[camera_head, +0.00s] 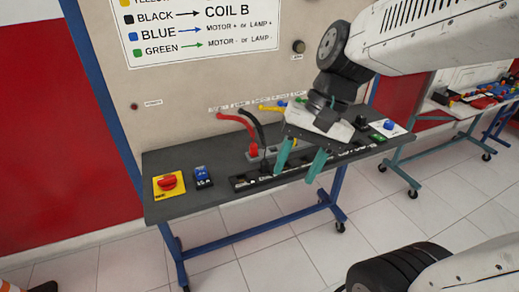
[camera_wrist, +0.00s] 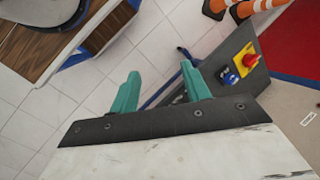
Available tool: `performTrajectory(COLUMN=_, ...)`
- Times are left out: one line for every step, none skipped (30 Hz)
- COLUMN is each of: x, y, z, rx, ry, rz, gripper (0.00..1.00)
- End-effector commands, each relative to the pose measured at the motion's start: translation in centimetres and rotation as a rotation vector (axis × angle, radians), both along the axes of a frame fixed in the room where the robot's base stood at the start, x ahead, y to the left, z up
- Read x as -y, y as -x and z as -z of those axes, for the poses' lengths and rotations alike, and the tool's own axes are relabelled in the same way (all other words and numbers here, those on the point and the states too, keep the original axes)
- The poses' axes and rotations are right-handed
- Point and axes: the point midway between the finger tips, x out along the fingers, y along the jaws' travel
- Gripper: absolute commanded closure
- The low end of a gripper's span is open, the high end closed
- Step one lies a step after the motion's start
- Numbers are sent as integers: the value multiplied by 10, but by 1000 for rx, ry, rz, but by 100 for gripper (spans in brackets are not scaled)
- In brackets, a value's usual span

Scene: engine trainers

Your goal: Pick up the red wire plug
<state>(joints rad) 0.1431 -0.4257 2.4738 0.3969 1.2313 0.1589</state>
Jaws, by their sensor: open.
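The red wire (camera_head: 237,119) comes out of the upright panel and bends down to a red plug end (camera_head: 253,149) at the grey sockets on the bench. My gripper (camera_head: 299,165) is open, its two teal fingers apart with nothing visible between them. In the head view it hangs just right of the red plug, fingers pointing down toward the bench's front. It also shows open in the wrist view (camera_wrist: 160,70), over floor and the bench's edge. The red plug does not show in the wrist view.
A black wire (camera_head: 258,126) runs close beside the red one, and yellow wires (camera_head: 270,108) lie behind my gripper. The dark bench (camera_head: 210,205) carries a red knob on a yellow plate (camera_head: 168,183) and a blue switch (camera_head: 202,175). Traffic cones (camera_wrist: 262,6) stand on the floor.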

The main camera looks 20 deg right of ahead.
Motion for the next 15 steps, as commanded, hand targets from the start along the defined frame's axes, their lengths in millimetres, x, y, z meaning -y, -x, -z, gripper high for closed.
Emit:
performTrajectory(x=-2, y=-17, z=7, rx=-61, ry=-73, rz=97, gripper=53)
performTrajectory(x=-4, y=-27, z=10, rx=-92, ry=-118, rz=156, gripper=53)
performTrajectory(x=-5, y=-41, z=14, rx=-133, ry=-176, rz=235, gripper=53)
performTrajectory(x=-5, y=-52, z=17, rx=-163, ry=-219, rz=294, gripper=53)
performTrajectory(x=-5, y=-63, z=21, rx=-193, ry=-263, rz=355, gripper=53)
performTrajectory(x=-3, y=-78, z=26, rx=-234, ry=-320, rz=437, gripper=53)
performTrajectory(x=-1, y=-90, z=30, rx=-264, ry=-363, rz=497, gripper=53)
performTrajectory(x=2, y=-101, z=34, rx=-295, ry=-406, rz=561, gripper=53)
performTrajectory(x=6, y=-117, z=41, rx=-335, ry=-463, rz=643, gripper=53)
performTrajectory(x=11, y=-128, z=46, rx=-364, ry=-503, rz=703, gripper=53)
performTrajectory(x=16, y=-139, z=52, rx=-392, ry=-545, rz=766, gripper=53)
performTrajectory(x=23, y=-153, z=59, rx=-429, ry=-596, rz=843, gripper=53)
performTrajectory(x=29, y=-163, z=65, rx=-454, ry=-632, rz=898, gripper=53)
performTrajectory(x=35, y=-172, z=71, rx=-476, ry=-666, rz=949, gripper=53)
performTrajectory(x=42, y=-183, z=78, rx=-504, ry=-708, rz=1011, gripper=53)
